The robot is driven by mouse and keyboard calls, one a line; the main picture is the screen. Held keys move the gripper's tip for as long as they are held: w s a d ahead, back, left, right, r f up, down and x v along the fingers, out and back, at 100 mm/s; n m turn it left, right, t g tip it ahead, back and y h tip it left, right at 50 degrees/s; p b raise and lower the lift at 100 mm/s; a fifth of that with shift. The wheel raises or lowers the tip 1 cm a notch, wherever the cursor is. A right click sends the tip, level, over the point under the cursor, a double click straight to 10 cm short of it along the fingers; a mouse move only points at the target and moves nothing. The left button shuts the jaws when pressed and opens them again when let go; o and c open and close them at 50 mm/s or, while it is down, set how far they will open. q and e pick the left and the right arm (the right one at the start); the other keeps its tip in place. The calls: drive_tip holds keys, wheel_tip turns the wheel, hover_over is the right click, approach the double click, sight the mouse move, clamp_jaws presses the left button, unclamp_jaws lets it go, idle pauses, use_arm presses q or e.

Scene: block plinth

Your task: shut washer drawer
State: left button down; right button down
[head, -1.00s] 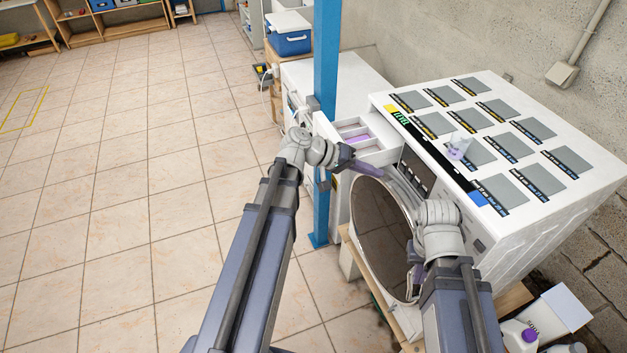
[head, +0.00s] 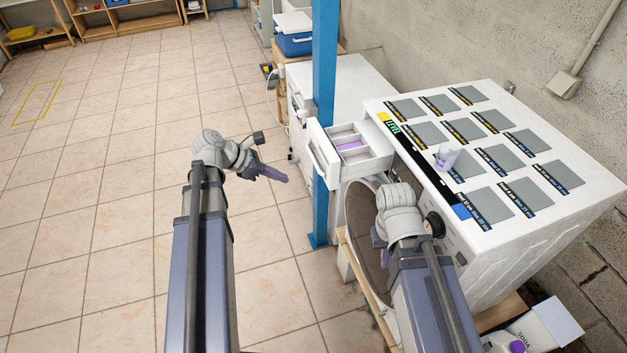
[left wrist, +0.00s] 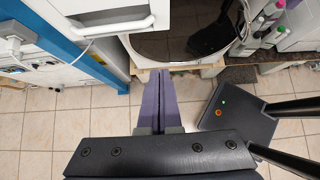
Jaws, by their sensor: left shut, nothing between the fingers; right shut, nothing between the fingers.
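The washer (head: 480,230) is a white front-loader on the right, with a round dark door (head: 362,215). Its white washer drawer (head: 322,160) is pulled out at the upper left of the front, showing compartments with something purple inside. The drawer front with its handle also shows at the top of the left wrist view (left wrist: 112,27). My left gripper (head: 284,179) is shut and empty, left of the drawer front and apart from it. My right gripper (head: 378,238) is in front of the round door, mostly hidden by my right arm; whether it touches the door is unclear.
A blue post (head: 324,100) stands just behind the drawer front. A small purple-and-white item (head: 446,157) sits on the washer top among grey label panels. Another white appliance (head: 350,85) stands behind the post. Bottles (head: 515,342) are at the lower right. The tiled floor on the left is clear.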

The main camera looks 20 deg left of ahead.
sight(379, 167)
use_arm(q)
drive_tip(key=w+d+r+b+x, duration=0.1)
drive_tip(key=r+b+x, duration=0.1)
drive_tip(key=b+x, duration=0.5)
drive_tip(key=shift+d+r+x, duration=0.2)
drive_tip(key=shift+d+x, duration=0.05)
drive_tip(key=shift+x, duration=2.9)
drive_tip(key=w+d, duration=0.1)
drive_tip(key=d, duration=0.1)
drive_tip(key=w+d, duration=0.3)
drive_tip(key=d, duration=0.1)
drive_tip(key=shift+w+d, duration=0.35)
drive_tip(key=w+d, duration=0.2)
drive_tip(key=d, duration=0.1)
drive_tip(key=w+d, duration=0.2)
drive_tip(key=d, duration=0.1)
drive_tip(key=w+d, duration=0.2)
drive_tip(key=d, duration=0.1)
drive_tip(key=shift+w+d, duration=0.35)
drive_tip(key=shift+d, duration=0.2)
drive_tip(key=shift+r, duration=0.1)
